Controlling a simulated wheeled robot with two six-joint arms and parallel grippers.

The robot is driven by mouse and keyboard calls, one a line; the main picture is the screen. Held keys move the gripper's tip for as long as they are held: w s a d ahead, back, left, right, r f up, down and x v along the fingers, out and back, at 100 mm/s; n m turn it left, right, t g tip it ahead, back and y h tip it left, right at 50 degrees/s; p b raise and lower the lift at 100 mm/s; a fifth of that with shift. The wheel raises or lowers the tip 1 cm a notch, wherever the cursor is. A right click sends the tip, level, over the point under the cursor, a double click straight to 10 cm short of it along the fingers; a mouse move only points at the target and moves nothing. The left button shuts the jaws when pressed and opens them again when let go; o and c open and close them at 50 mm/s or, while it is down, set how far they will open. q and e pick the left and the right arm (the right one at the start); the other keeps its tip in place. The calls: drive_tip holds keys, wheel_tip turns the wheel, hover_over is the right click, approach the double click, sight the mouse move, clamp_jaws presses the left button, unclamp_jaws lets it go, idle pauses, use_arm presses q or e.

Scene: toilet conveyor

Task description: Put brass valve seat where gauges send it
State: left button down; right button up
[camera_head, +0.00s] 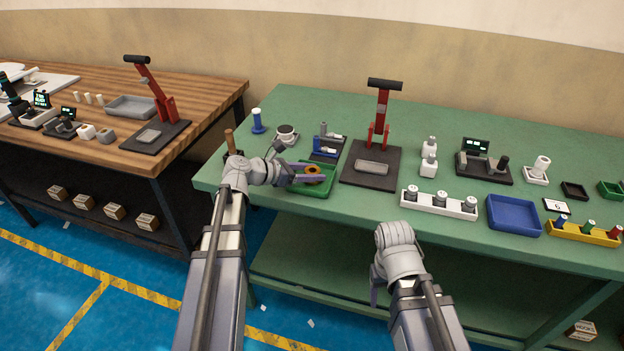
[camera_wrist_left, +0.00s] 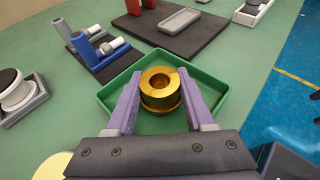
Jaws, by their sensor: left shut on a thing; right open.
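The brass valve seat (camera_head: 313,171) is a gold stepped ring with a round hole. It also shows in the left wrist view (camera_wrist_left: 160,88), between the purple fingers. My left gripper (camera_head: 318,172) is shut on it, over the green tray (camera_head: 318,191) at the left front of the green bench. I cannot tell whether its underside touches the tray floor. My right gripper (camera_head: 377,284) is open, in front of the bench edge, with its fingers partly hidden by its wrist. A gauge-like device with a lit display (camera_head: 476,146) stands at the back right of the bench.
A red-handled press (camera_head: 381,115) on a dark plate stands behind the tray to the right. Nearby are a blue-and-grey fixture (camera_head: 326,151), a white rack of grey cylinders (camera_head: 438,206), a blue tray (camera_head: 513,220) and a yellow rack (camera_head: 580,235). A wooden bench stands left.

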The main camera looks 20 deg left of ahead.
use_arm(q)
drive_tip(key=shift+f, duration=0.15)
drive_tip(key=shift+c, duration=1.4)
unclamp_jaws()
